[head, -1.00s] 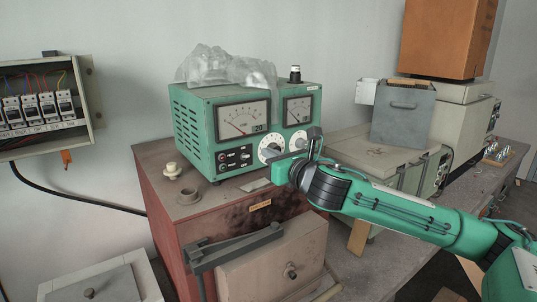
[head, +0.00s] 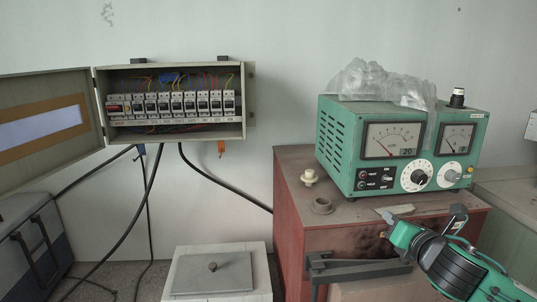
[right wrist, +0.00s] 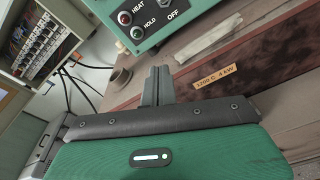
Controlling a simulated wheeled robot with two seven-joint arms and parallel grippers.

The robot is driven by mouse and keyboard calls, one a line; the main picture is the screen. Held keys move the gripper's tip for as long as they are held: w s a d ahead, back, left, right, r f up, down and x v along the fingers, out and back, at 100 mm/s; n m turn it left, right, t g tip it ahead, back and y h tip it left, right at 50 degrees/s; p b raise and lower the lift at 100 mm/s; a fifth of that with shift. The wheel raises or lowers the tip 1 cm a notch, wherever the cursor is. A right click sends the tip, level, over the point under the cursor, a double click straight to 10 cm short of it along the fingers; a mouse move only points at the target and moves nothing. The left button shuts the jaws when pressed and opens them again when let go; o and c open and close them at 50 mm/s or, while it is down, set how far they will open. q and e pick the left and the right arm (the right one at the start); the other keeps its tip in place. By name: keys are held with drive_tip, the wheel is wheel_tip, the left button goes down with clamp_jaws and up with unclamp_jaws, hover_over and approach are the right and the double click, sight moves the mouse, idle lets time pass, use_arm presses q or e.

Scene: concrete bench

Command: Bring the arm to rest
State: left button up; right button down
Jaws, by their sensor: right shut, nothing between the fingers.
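My right gripper (head: 386,234) comes in from the lower right in the head view, in front of the top front edge of the red furnace (head: 290,215). In the right wrist view its two grey fingers (right wrist: 156,86) are together, with nothing between them. The green control unit (head: 340,150), with two dial meters and knobs, stands on the furnace behind the gripper. The fingers appear apart from it. The red furnace front, with its yellow rating label (right wrist: 218,78), also shows in the right wrist view. My left gripper is not in view.
A crumpled clear plastic sheet (head: 380,84) lies on the control unit. A pale strip (head: 396,212) and small ceramic pieces (head: 309,177) lie on the furnace top. An open breaker box (head: 172,140) hangs on the wall at left, with black cables below. A pale lidded box (head: 212,272) stands below.

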drive_tip(key=s+a+f+m+g, duration=0.35)
drive_tip(key=s+f+m, duration=0.3)
drive_tip(key=f, duration=0.35)
drive_tip(key=s+a+f+m+g, duration=0.2)
drive_tip(key=s+a+f+m, duration=0.25)
drive_tip(key=f+m, duration=0.5)
drive_tip(key=s+f+m+g+h, duration=0.1)
drive_tip(key=s+f+m+g, duration=0.2)
drive_tip(key=s+f+m, duration=0.35)
drive_tip(key=s+d+f+m+g, duration=0.1)
drive_tip(key=s+f+m+g, duration=0.2)
drive_tip(key=s, duration=0.6)
drive_tip(key=s+f+m+g+h, duration=0.1)
drive_tip(key=s+f+m+g, duration=0.1)
drive_tip(key=s+f+m, duration=0.5)
wheel_tip(320, 180, down, 34)
drive_tip(key=s+f+n+b, duration=0.1)
drive_tip(key=s+n+b, duration=0.1)
drive_tip(key=s+b, duration=0.15)
drive_tip(key=s+d+f+g+b, duration=0.2)
drive_tip(key=s+d+f+b, duration=0.1)
drive_tip(key=s+f, duration=1.5)
wheel_tip(320, 180, down, 4)
drive_tip(key=shift+d+r, duration=0.2)
